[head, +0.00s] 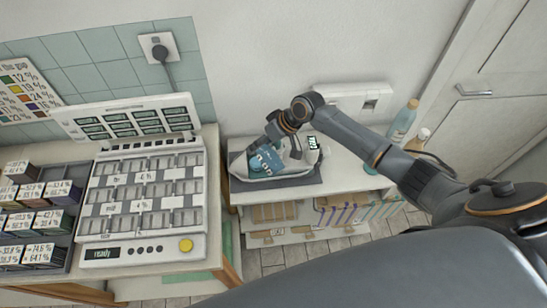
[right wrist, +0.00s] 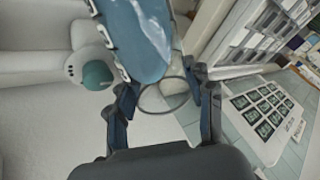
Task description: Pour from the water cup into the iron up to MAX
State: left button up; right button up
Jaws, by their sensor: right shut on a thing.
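The iron (head: 265,162) seems to be the blue, lettered body lying on a grey mat on the low shelf unit, partly covered by my arm. In the right wrist view a blue glossy lettered body (right wrist: 140,38) fills the top middle, close beyond the fingers. My right gripper (head: 284,141) is just above it. In the right wrist view my gripper (right wrist: 163,88) has a thin dark ring between its fingers. This looks like the rim of the clear water cup (right wrist: 165,97). Its water level and the MAX mark cannot be made out. My left gripper is out of view.
A bin rack (head: 145,205) stands on the left bench, with dark boxes (head: 35,215) beside it. A bottle (head: 402,122) stands at the right end of the shelf unit's top (head: 345,172). A white wall box (head: 355,98) is behind, and a door is at right.

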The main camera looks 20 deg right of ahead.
jog(key=shift+w+f+g, duration=0.15)
jog(key=shift+f+g, duration=0.1)
jog(key=shift+g, duration=0.05)
dwell(0.9)
jog(key=shift+f+p, duration=0.15)
jog(key=shift+p, duration=0.2)
dwell(4.8)
dwell(0.6)
